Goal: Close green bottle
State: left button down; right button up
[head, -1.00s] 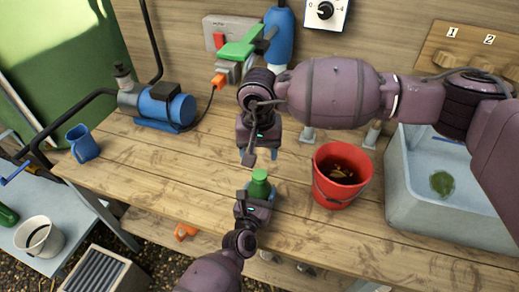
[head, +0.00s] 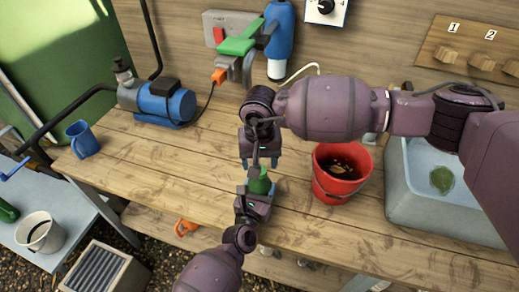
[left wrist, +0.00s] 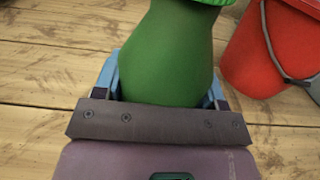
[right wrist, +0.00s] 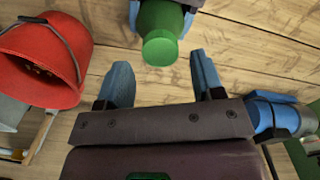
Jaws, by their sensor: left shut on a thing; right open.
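My left gripper (left wrist: 165,85) is shut around the body of the green bottle (left wrist: 172,55), with one blue finger on each side. The bottle's lighter green top (left wrist: 200,2) is cut by the upper edge of the left wrist view. My right gripper (right wrist: 162,85) is open and empty. In the right wrist view the green cap (right wrist: 160,48) lies ahead of its fingertips, apart from them. In the head view my right gripper (head: 260,165) is just behind and above the bottle.
A red bucket (head: 342,188) stands close to the right of the bottle. A blue-grey sink (head: 415,208) is farther right. A blue mug (head: 83,140) and a blue pump (head: 165,105) are at the left. The bench between mug and bottle is clear.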

jog(key=shift+f, duration=1.5)
jog(key=shift+c, duration=0.2)
